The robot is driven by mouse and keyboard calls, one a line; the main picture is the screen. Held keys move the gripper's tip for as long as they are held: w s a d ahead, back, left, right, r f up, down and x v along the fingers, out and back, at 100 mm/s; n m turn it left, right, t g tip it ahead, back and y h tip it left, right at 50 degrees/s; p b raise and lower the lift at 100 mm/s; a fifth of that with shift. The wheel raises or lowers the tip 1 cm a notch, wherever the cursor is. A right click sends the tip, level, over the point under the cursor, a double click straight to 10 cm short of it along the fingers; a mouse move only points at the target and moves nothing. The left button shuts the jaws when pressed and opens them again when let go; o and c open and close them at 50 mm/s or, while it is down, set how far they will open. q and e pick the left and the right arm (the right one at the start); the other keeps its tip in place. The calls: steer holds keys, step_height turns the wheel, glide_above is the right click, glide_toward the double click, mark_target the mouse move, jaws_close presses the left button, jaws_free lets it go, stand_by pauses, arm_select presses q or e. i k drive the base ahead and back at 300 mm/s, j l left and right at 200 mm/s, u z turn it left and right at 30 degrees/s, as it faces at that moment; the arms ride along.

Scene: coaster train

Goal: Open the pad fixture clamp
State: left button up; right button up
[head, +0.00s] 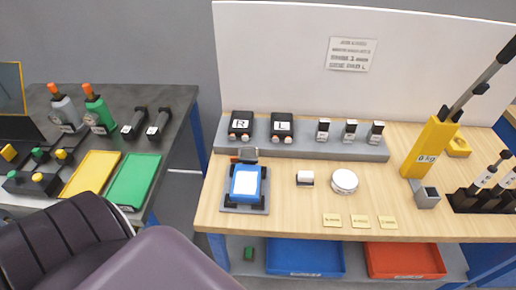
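The fixture is most likely the grey plate (230,208) on the wooden bench, left of centre. A blue frame (236,184) with black wheel-like corners and a white pad (245,184) sits on it. A small dark clamp-like part (248,154) with a bit of orange-red stands at its far end. It is too small to tell whether the clamp is open or shut. Neither gripper shows in the head view.
Behind the fixture, a grey rail (300,145) bears black blocks marked R (240,123) and L (282,125). A small white-topped block (305,178) and a round white tin (344,181) stand to the right. A yellow tool (428,150) stands farther right.

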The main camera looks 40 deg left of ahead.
mark_target(247, 154)
steer(key=l+u, duration=0.25)
steer(key=u, duration=0.2)
steer(key=i+l+u, duration=0.1)
steer(key=l+u, duration=0.2)
steer(key=u, duration=0.2)
